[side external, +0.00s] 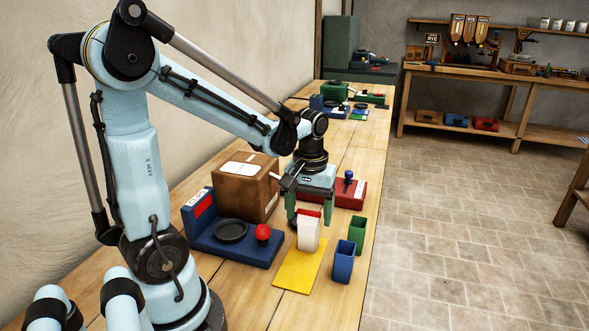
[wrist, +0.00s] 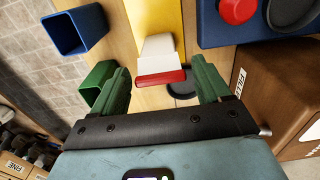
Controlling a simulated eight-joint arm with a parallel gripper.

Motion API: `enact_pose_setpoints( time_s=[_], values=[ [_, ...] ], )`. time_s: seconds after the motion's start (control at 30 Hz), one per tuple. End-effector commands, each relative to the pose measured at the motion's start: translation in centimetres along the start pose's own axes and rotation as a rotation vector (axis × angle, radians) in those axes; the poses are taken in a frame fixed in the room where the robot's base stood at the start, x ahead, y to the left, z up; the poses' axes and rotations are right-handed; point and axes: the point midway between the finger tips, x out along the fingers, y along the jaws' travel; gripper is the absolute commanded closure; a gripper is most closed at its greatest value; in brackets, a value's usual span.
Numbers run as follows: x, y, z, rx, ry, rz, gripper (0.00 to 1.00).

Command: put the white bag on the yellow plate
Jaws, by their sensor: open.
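The white bag (side external: 308,233) stands upright with a red top. It is at the far end of the yellow plate (side external: 290,277); I cannot tell whether its base rests on the plate. My gripper (side external: 309,215) points down over the bag, its green fingers open on either side of the red top. In the wrist view the bag (wrist: 157,55) is between the fingers of my gripper (wrist: 160,72), with a gap on each side. The yellow plate (wrist: 153,14) lies beyond it there.
A blue bin (side external: 343,262) and a green bin (side external: 356,230) stand right of the plate. A blue scale-like unit (side external: 240,250) with a red knob is at left. A cardboard box (side external: 246,190) and a red unit (side external: 352,195) stand behind. The table's right edge is close.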

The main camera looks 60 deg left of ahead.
Motion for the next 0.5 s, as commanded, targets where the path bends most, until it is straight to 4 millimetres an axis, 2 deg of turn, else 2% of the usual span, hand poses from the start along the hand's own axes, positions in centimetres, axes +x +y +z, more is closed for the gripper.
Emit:
enact_pose_setpoints(
  time_s=[0.5],
  values=[
    [-7.3,0.0,0.0,0.000,0.000,0.000,0.24]
  ],
)
